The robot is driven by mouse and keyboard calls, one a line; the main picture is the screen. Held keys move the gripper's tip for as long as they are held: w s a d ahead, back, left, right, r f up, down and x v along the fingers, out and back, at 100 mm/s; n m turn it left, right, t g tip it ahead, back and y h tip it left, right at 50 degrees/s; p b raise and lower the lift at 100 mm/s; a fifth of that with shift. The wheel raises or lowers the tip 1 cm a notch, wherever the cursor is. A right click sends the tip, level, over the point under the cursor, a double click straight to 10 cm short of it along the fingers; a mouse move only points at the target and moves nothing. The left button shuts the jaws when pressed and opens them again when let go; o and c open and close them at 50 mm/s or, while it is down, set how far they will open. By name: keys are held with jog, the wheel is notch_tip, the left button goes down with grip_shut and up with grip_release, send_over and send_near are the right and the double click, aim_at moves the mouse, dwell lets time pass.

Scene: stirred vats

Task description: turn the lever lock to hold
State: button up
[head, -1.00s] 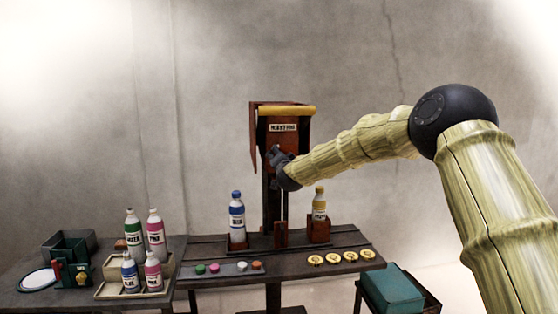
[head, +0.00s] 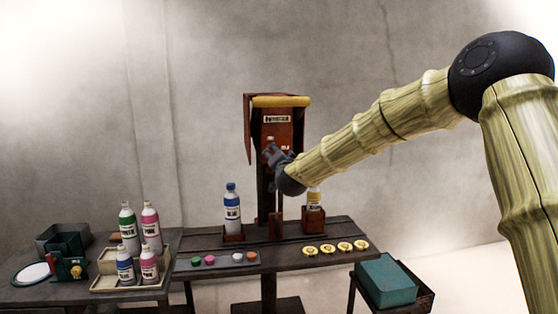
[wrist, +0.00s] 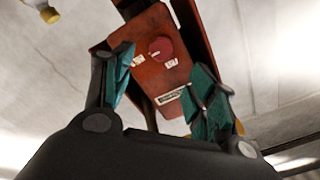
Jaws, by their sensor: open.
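The machine's rust-red front panel (head: 278,133) stands at the back of the bench in the head view. In the wrist view, the panel (wrist: 150,75) carries a round red knob (wrist: 160,49) that looks like the lever lock, with a small white label on each side. Which label it points to is too small to tell. My gripper (head: 272,152) is in front of the panel in the head view and hides part of it. In the wrist view, my gripper (wrist: 165,88) is open and empty, its teal-padded fingers apart, with the knob beyond and between them, not touched.
A blue-capped bottle (head: 232,205) and a yellow-labelled bottle (head: 314,200) stand on either side of the machine's column. Several coloured discs and yellow rounds lie along the bench front. More bottles stand in a tray (head: 105,282) at left. A teal box (head: 385,283) is at lower right.

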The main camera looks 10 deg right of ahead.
jog(key=shift+s+d, duration=0.1)
jog(key=shift+s, duration=1.1)
